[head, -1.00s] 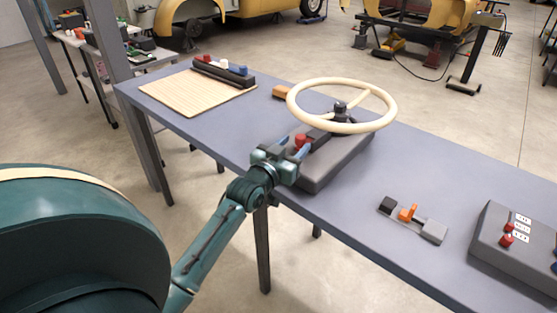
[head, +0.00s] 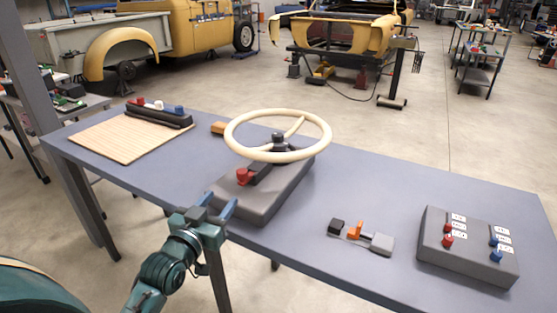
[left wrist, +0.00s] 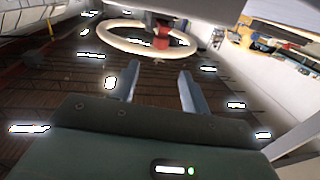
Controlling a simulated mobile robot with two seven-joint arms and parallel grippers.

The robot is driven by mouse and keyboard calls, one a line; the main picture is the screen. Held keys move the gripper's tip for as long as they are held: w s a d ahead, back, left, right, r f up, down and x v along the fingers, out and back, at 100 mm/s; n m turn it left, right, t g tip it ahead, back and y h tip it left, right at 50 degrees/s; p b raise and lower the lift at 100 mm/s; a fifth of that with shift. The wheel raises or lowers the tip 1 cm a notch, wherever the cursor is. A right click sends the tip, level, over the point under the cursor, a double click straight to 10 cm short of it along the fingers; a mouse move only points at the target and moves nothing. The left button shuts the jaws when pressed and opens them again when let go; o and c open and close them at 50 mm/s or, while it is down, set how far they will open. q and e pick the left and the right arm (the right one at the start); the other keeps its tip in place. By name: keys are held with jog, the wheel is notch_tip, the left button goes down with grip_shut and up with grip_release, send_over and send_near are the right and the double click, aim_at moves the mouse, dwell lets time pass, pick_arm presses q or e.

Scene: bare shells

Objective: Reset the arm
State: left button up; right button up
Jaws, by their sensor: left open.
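My left gripper (head: 219,206) is at the front edge of the table, just in front of the grey base (head: 268,199) of the steering wheel. Its two blue fingers are apart with nothing between them, and they also show apart in the left wrist view (left wrist: 158,88). A red knob (head: 243,176) stands on the grey base a little beyond the fingertips. The cream steering wheel (head: 312,152) sits above the base; it also shows in the left wrist view (left wrist: 112,46). My right gripper is in neither view.
The grey-blue table (head: 180,183) carries a wooden board (head: 125,139), a dark bar with coloured knobs (head: 158,116), an orange block (head: 218,128), a small orange-levered device (head: 357,235) and a grey panel with red and blue knobs (head: 470,248). Yellow car bodies stand behind.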

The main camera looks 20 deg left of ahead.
pick_arm(q)
jog(key=s+d+f+m+g+h+p, duration=0.3)
jog(key=s+d+f+g, duration=0.4)
jog(key=s+d+f, duration=0.9)
jog(key=s+d+h+p, duration=0.1)
jog(key=d+h, duration=0.1)
jog(key=d, duration=0.2)
jog(key=shift+f+m, duration=0.3)
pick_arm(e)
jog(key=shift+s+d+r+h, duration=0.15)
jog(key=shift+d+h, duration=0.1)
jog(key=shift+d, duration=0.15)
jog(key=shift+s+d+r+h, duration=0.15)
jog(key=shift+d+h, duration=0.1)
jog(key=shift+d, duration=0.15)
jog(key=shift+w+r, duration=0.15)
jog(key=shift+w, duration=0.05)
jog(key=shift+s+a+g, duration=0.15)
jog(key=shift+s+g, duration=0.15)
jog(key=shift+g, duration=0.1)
pick_arm(q)
jog(key=shift+o, duration=0.3)
jog(key=shift+a, duration=0.1)
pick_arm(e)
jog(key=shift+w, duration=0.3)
